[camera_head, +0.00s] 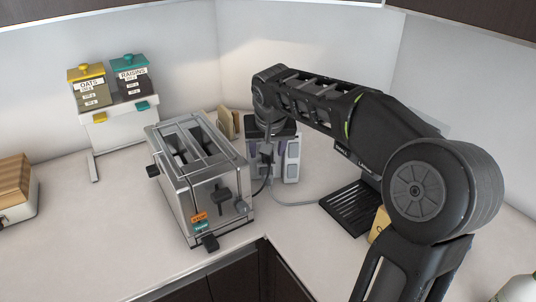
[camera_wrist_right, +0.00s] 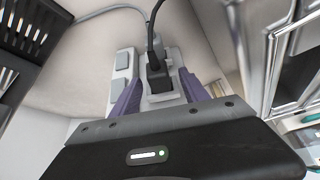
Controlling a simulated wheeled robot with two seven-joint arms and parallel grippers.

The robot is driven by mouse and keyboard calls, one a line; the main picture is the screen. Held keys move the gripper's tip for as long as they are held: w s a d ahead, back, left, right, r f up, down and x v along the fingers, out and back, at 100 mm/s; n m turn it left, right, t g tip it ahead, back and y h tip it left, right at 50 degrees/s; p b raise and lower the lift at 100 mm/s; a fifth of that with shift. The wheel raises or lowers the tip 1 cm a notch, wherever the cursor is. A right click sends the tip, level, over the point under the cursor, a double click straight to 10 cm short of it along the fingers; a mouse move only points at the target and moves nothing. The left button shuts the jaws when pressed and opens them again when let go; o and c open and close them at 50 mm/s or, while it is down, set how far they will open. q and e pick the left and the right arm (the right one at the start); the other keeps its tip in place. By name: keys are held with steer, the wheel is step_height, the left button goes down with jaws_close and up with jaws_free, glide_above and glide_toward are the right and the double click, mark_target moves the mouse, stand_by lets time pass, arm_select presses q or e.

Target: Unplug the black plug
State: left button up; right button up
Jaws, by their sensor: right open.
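The black plug (camera_wrist_right: 158,76) sits in a white power strip (camera_wrist_right: 123,64), with its black cord rising from it in the wrist view. My right gripper (camera_wrist_right: 156,86) is open, with one purple-grey finger on each side of the plug. I cannot tell whether the fingers touch it. In the head view, my right gripper (camera_head: 274,150) reaches down over the power strip (camera_head: 292,168), beside the toaster. The plug (camera_head: 266,151) shows there with its cord, and my gripper partly hides the strip. My left gripper is not in view.
The steel toaster (camera_head: 201,177) stands close on the left of my right gripper. A black slatted rack (camera_head: 352,208) lies to the right, under my arm. Oats and raisins containers (camera_head: 110,83) stand at the back left.

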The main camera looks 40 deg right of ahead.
steer(key=shift+c, duration=0.4)
jaws_close()
stand_by(0.4)
steer(key=o, duration=0.5)
jaws_free()
